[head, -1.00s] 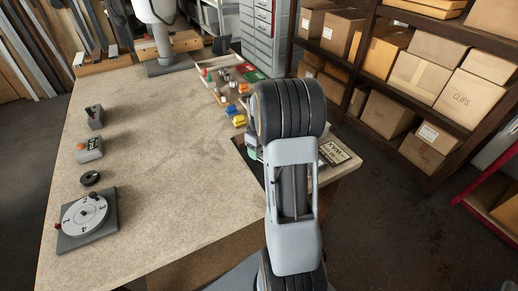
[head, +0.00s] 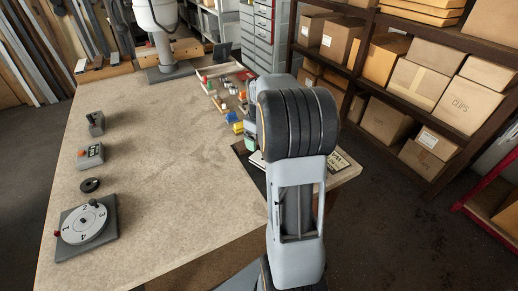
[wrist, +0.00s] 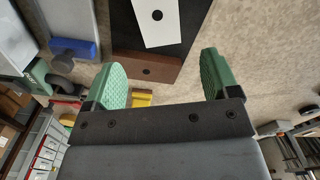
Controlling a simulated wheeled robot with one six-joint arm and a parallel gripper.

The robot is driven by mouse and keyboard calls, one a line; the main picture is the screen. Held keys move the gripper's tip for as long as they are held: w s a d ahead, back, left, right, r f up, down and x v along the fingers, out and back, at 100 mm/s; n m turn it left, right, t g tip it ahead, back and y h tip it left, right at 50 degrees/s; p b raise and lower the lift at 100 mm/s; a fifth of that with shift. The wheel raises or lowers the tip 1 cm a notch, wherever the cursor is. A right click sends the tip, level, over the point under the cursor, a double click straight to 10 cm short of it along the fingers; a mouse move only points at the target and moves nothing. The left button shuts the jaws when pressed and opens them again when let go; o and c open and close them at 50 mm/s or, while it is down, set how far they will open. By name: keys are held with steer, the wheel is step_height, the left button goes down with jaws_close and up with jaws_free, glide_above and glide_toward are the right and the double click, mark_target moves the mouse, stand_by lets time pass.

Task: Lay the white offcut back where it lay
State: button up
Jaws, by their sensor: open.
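The white offcut (wrist: 157,22) is a flat white piece with a dark round hole, cut off by the top edge of the wrist view. It lies over a dark mat, next to a brown piece (wrist: 133,66) that also has a hole. My gripper (wrist: 161,64) is open, with its green-padded fingers apart and nothing between them that I can see held. The white offcut is beyond the fingertips, apart from both.
A blue block (wrist: 75,48) and a yellow one (wrist: 142,98) lie near the gripper. A dial (head: 84,222), a black ring (head: 90,185) and two small grey devices line the table's left side. The middle of the table (head: 165,150) is clear. Shelves with boxes (head: 415,85) stand right.

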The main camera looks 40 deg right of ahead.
steer(key=s+a+r+m+t, duration=0.1)
steer(key=s+a+r, duration=0.15)
steer(key=a, duration=0.25)
steer(key=s+a+r+t, duration=0.1)
steer(key=s+a+r, duration=0.1)
steer(key=a+r, duration=0.3)
steer(key=s+a+f+m+t, duration=0.1)
steer(key=s+a+f+m, duration=0.1)
steer(key=s+a, duration=0.7)
steer(key=shift+s+a+f+t, duration=0.3)
steer(key=shift+s+a+f, duration=0.05)
steer(key=shift+a+f, duration=0.45)
steer(key=shift+d, duration=0.1)
